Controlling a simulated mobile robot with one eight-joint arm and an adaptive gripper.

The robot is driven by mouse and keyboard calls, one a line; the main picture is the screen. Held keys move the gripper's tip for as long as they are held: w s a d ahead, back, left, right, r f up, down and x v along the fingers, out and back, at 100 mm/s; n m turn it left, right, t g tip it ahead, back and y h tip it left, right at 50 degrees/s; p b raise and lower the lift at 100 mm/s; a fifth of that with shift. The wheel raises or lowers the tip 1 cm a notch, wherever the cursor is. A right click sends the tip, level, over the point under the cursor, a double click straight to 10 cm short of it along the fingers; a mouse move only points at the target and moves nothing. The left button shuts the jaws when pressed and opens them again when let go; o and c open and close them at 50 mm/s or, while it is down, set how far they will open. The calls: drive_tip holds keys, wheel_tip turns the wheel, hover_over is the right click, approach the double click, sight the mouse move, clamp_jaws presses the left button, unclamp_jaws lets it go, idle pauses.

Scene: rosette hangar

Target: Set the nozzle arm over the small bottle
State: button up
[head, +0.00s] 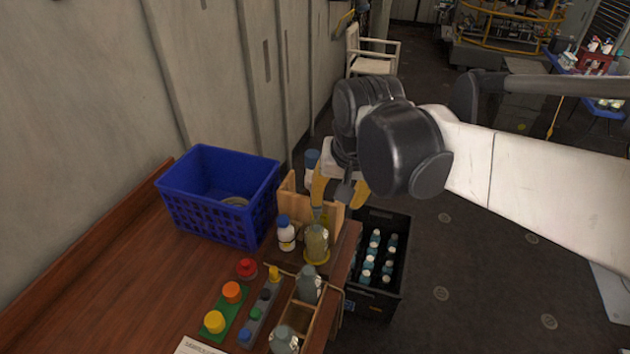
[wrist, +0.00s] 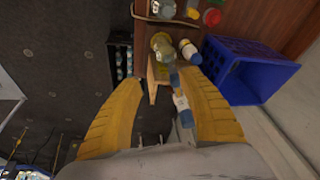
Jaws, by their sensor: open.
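My gripper (head: 340,196) hangs over the far right corner of the wooden bench, its two yellow fingers apart. In the wrist view the open fingers (wrist: 162,82) frame a wooden stand and bottles, with nothing clearly held. A small white bottle with a blue cap (head: 286,236) stands upright on the bench; it also shows in the wrist view (wrist: 189,50). Beside it is a clear, yellowish vessel on a yellow base (head: 317,246). Another blue-capped bottle (head: 312,160) is behind the wooden stand, partly hidden. I cannot clearly make out the nozzle arm.
A blue basket (head: 190,218) stands on the bench at left. The wooden stand (head: 297,202) is close to my fingers. Red, orange and yellow knobs (head: 232,292) and a wooden rack with clear bottles (head: 303,315) are in front. A black crate (head: 397,275) of bottles is right of the bench.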

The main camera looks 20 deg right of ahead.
drive_tip(key=w+a+r+m+g+p, duration=0.1)
drive_tip(key=w+r+m+g+p, duration=0.2)
drive_tip(key=w+p, duration=0.5)
drive_tip(key=shift+m+g, duration=0.3)
drive_tip(key=shift+m, duration=0.1)
drive_tip(key=f+b, duration=0.1)
drive_tip(key=f, duration=0.3)
drive_tip(key=w+f+b, duration=0.1)
drive_tip(key=f+b, duration=0.1)
drive_tip(key=f, duration=0.2)
drive_tip(key=f+b, duration=0.1)
drive_tip(key=f, duration=0.3)
drive_tip(key=shift+w+f+b, duration=0.2)
drive_tip(key=shift+w+b, duration=0.1)
drive_tip(key=shift+w, duration=0.1)
clamp_jaws()
